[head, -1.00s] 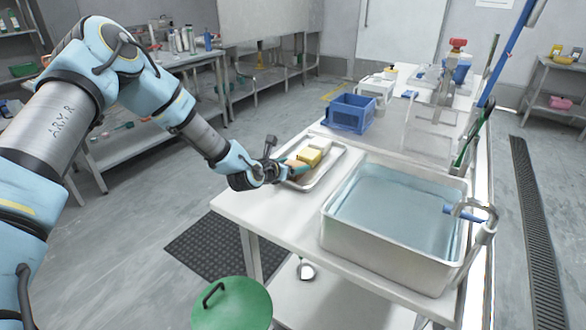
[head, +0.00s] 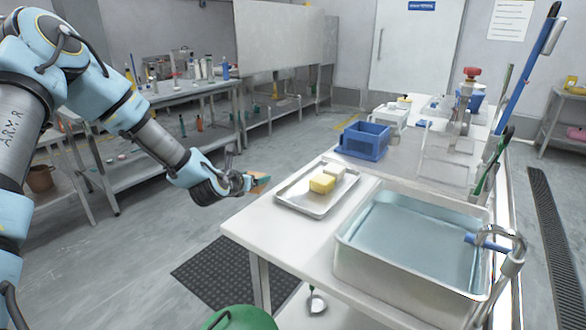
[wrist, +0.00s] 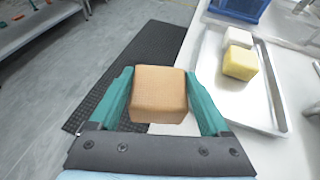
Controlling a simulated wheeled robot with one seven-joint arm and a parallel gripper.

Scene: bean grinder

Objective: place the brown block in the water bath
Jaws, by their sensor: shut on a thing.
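My gripper (head: 257,182) is shut on the brown block (wrist: 159,93), which sits between the two teal fingers in the wrist view. In the head view the brown block (head: 262,180) is small and partly hidden by the fingers. The gripper is just left of the metal tray, around the table's left edge. The water bath (head: 372,258) is a metal basin of bluish water at the front right of the table, to the right of the gripper and apart from it.
The metal tray (head: 293,201) holds a yellow block (head: 322,184) and a white block (head: 335,171). A blue crate (head: 364,141) stands behind it. A tap with a blue handle (head: 487,243) reaches over the bath's right side. A green lid (head: 238,319) is below at the front.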

